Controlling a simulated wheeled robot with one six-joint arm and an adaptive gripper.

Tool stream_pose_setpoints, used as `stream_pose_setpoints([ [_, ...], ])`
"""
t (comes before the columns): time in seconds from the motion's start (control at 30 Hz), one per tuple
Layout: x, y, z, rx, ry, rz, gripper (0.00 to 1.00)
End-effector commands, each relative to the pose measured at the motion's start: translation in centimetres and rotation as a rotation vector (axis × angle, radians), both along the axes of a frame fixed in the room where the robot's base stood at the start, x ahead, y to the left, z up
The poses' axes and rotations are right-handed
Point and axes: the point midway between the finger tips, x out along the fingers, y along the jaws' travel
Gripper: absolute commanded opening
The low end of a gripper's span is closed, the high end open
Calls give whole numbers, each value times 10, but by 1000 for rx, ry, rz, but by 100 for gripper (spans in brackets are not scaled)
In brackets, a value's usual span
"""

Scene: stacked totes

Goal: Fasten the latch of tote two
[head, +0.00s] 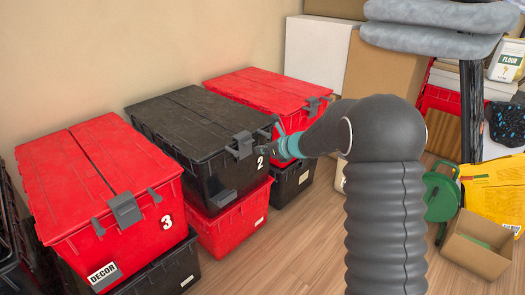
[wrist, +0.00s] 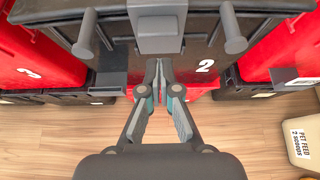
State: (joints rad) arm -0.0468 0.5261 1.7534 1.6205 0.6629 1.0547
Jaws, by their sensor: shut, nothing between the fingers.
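Tote two is a black tote (head: 200,115) with a ribbed lid and a white "2" on its front, stacked on a red tote. In the wrist view its dark front (wrist: 205,50) fills the upper middle. Its grey latch (head: 242,146) is at the front edge of the lid; it also shows in the wrist view (wrist: 157,30). I cannot tell whether the latch is fastened. My gripper (wrist: 158,68) is shut and empty, its fingertips just below the latch's lower edge in that view. I cannot tell whether they touch. In the head view my arm partly hides the gripper.
Red tote three (head: 85,165) stands left of it on a black tote, and another red-lidded tote (head: 265,92) stands right. Grey handle posts (wrist: 235,35) flank the latch. A pet feed bin (wrist: 303,138) is at right. Wood floor (head: 300,245) in front is clear.

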Motion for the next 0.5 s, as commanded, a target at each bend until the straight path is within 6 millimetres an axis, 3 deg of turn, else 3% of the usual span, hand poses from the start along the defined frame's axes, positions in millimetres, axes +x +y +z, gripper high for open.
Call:
stream_pose_setpoints([
  [0.2, 0, -1, 11, 0, 0, -1, 0],
  [0.5, 0, -1, 11, 0, 0, -1, 0],
])
